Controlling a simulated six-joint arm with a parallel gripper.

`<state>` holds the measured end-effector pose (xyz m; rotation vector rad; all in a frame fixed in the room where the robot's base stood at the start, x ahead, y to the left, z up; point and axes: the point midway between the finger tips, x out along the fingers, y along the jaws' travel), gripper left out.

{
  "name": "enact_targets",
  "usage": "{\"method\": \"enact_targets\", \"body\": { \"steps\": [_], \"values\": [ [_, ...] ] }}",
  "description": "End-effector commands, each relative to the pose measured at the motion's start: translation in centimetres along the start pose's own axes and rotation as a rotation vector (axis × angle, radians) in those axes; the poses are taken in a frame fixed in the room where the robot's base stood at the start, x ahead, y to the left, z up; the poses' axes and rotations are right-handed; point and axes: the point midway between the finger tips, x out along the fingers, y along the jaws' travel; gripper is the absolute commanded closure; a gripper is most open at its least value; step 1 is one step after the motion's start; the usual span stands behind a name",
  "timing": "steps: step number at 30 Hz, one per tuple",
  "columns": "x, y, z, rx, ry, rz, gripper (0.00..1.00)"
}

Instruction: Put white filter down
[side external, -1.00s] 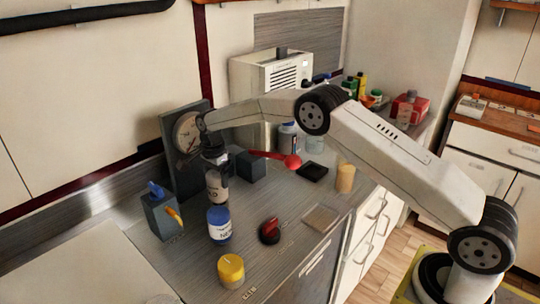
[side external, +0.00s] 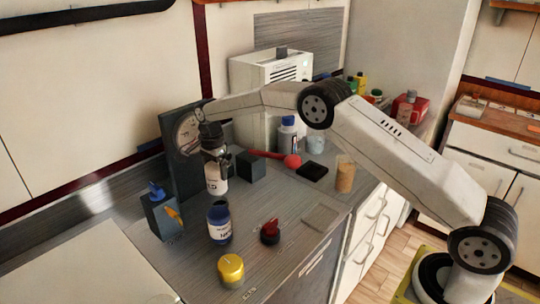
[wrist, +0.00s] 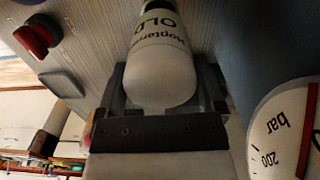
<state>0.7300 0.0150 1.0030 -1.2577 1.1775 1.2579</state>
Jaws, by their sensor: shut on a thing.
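The white filter (side external: 216,181) is a white cylinder with dark lettering; the wrist view shows "OLD" on it, and its rounded end fills the middle there (wrist: 160,82). My gripper (side external: 215,158) is shut on it, with one dark finger on each side in the wrist view (wrist: 162,98). In the side view it hangs upright under my gripper, in front of the panel with the round gauge (side external: 187,135). I cannot tell whether its lower end touches the counter.
A blue container with a white label (side external: 219,224) stands just in front of the filter. A blue-grey block with a yellow lever (side external: 160,216) is at left, a yellow cap (side external: 231,268) at front. A red knob (side external: 270,230) and a flat grey square (side external: 320,217) lie right.

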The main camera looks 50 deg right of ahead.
Motion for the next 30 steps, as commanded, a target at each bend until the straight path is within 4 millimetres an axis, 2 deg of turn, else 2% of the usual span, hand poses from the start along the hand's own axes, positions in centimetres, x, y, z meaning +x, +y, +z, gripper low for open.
{"method": "enact_targets", "body": {
  "steps": [19, 26, 30],
  "values": [
    [-0.7, 0.1, -0.2, 0.002, 0.000, -0.002, 0.74],
    [-1.9, 1.2, -1.6, 0.011, 0.000, -0.004, 0.74],
    [-3.1, 2.6, -3.0, 0.018, 0.000, -0.003, 0.74]
  ]
}}
